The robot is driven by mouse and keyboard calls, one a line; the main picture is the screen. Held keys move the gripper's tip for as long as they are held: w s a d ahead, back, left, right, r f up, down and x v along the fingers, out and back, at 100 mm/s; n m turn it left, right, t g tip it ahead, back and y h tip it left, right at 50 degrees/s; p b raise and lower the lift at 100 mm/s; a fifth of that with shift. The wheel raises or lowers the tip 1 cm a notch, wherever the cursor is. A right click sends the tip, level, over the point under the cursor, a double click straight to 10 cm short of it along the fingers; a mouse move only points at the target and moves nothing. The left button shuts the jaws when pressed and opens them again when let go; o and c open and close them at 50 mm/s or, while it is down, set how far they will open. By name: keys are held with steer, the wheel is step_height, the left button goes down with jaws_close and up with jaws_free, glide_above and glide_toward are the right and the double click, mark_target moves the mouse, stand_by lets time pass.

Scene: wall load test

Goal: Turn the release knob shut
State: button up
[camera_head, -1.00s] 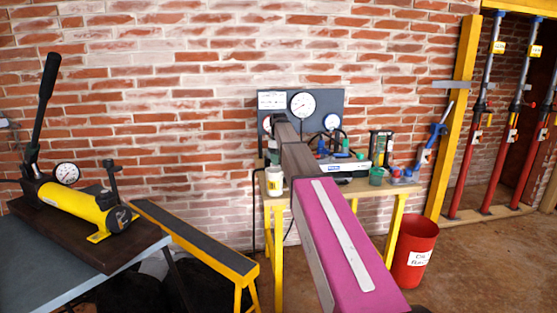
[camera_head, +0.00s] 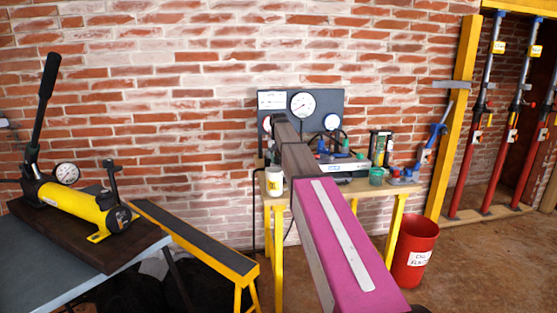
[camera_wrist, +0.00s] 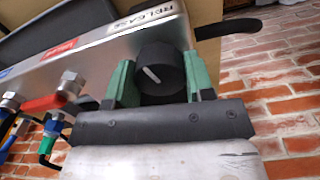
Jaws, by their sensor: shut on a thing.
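The release knob (camera_wrist: 158,66) is a round black knob with a white pointer line, on the end of a silver manifold block (camera_wrist: 105,50). The word RELEASE (camera_wrist: 142,16) is printed on the block beside it. In the wrist view the green fingers of my gripper (camera_wrist: 160,82) are shut on the knob, one finger on each side. The pointer line slants across the knob's face. In the head view my arm hides my gripper and the knob; part of the manifold (camera_head: 347,164) shows on the yellow-legged bench (camera_head: 398,206).
Red (camera_wrist: 45,104) and blue (camera_wrist: 53,127) valve handles stand beside the block. A gauge panel (camera_head: 325,100) stands behind the bench. A mug (camera_head: 274,181) and a red bucket (camera_head: 413,250) are nearby. A yellow hand pump (camera_head: 75,208) is on the left table.

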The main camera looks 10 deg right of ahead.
mark_target(279, 158)
steer(key=shift+m, duration=1.4)
steer(key=o, duration=0.9)
step_height(279, 158, up, 11)
steer(key=shift+f, duration=0.1)
